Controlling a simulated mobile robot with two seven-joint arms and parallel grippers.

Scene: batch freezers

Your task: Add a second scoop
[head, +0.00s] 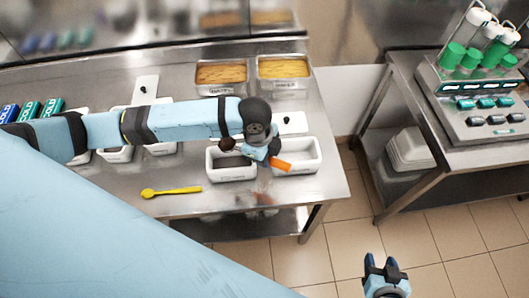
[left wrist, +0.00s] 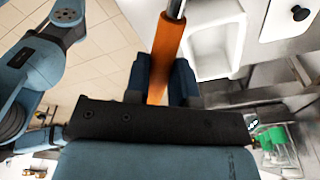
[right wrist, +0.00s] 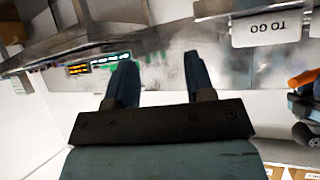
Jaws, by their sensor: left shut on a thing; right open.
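My left gripper (head: 266,152) is shut on the orange handle (head: 281,164) of a tool, above the front white tubs. In the left wrist view the handle (left wrist: 164,58) runs between the fingers to a metal shaft; the tool's far end is out of view. A dark brown round thing (head: 227,144) shows just left of the gripper; I cannot tell whether it is on the tool. The left front tub (head: 231,176) looks dark inside; the right front tub (head: 303,168) looks empty. My right gripper (head: 382,268) is open and empty, right of the table above the floor.
Two tubs with yellow-orange contents (head: 221,73) (head: 284,68) stand at the back. A yellow spoon (head: 171,192) lies at the table's front. My left arm partly hides other tubs. A side table (head: 450,140) at right holds a machine with green-and-white cylinders (head: 470,57).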

